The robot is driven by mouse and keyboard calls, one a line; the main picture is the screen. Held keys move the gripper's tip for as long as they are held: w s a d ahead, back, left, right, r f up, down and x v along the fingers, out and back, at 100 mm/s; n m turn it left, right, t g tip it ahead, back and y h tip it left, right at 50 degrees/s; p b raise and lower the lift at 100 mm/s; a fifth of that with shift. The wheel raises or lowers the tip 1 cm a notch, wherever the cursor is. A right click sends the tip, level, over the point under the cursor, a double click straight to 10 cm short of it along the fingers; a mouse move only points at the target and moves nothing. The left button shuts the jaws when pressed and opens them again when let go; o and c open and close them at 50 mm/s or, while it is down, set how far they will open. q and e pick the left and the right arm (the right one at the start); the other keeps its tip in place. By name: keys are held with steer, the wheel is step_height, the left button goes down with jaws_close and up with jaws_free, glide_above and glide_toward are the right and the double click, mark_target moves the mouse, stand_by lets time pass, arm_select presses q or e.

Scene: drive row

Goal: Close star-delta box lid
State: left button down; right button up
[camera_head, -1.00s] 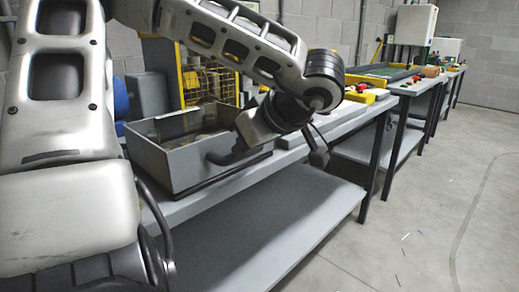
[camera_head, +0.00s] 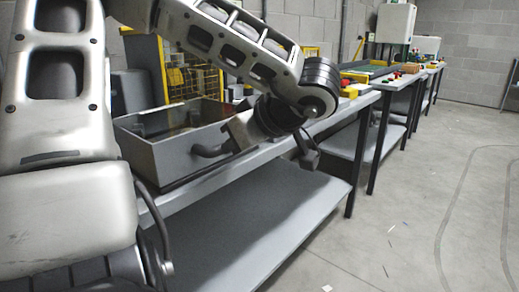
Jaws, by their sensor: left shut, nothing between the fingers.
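A grey box (camera_head: 172,163) with an open-looking top stands on the near bench, left of centre. A dark, glossy surface shows inside its rim. I cannot tell whether this is the star-delta box, and I see no clear lid on it. A dark curved bar (camera_head: 210,151) shows at its front wall. My left arm reaches over from the left and hides part of the box's right side. My left gripper (camera_head: 309,158) hangs at the bench's front edge, right of the box, shut and empty. My right gripper is out of view.
The near bench (camera_head: 225,178) has a lower shelf (camera_head: 255,225). More benches (camera_head: 385,82) run back to the right, with yellow and red parts on them. A pale wall cabinet (camera_head: 395,22) hangs at the back. The floor (camera_head: 430,210) at right is clear apart from small scraps.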

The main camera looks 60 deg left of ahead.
arm_select(q)
steer(key=w+d+f+p, duration=0.1)
steer(key=w+d, duration=0.1)
steer(key=d, duration=0.7)
steer(key=shift+w, duration=0.25)
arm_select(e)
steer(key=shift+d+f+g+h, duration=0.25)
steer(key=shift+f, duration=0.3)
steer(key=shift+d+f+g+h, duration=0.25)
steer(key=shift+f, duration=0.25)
